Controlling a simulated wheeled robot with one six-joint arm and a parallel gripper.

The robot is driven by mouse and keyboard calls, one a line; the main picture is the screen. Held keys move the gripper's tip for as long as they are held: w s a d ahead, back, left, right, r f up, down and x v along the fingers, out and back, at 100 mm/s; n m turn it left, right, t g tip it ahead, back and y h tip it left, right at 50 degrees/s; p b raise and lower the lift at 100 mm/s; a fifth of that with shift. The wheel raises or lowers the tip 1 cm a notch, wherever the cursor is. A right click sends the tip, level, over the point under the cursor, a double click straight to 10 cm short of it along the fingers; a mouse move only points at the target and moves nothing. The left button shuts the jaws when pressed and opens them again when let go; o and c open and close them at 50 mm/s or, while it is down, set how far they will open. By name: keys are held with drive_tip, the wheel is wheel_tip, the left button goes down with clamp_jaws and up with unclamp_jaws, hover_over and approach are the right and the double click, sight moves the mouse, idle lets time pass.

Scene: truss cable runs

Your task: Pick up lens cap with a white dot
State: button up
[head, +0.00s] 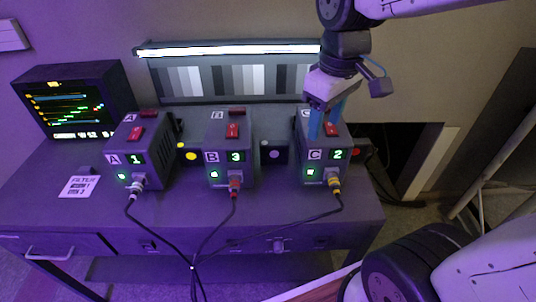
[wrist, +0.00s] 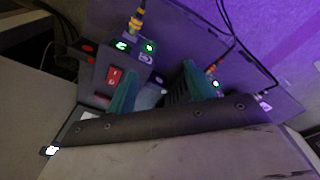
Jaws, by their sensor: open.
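The lens cap with a white dot (head: 273,153) is a dark piece between box B and box C on the desk in the head view. Its dot looks greyish under the purple light. In the wrist view a small pale spot (wrist: 163,91) shows between the fingers; I cannot tell for sure that it is the dot. My gripper (head: 323,134) is open, with blue fingers pointing down at the top of box C, to the right of the cap. In the wrist view my gripper (wrist: 157,78) has nothing visible held between its fingers.
Box A (head: 140,150), box B (head: 229,150) and box C (head: 310,172) have cables at their fronts. A yellow-dot cap (head: 191,155) lies between A and B; a red dot (head: 356,153) shows right of C. A monitor (head: 70,105) stands left.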

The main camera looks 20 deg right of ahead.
drive_tip(key=w+f+n, duration=0.5)
drive_tip(key=w+f, duration=0.1)
drive_tip(key=w, duration=0.5)
drive_tip(key=n, duration=0.4)
hover_over(276, 142)
drive_tip(key=shift+g, duration=0.4)
drive_tip(key=f, duration=0.6)
drive_tip(key=shift+s+f, duration=0.3)
drive_tip(key=shift+s, duration=0.05)
drive_tip(key=shift+n, duration=0.3)
drive_tip(key=f, duration=0.8)
drive_tip(key=shift+w+a+f, duration=0.1)
drive_tip(key=shift+w+f, duration=0.25)
drive_tip(key=c, duration=1.1)
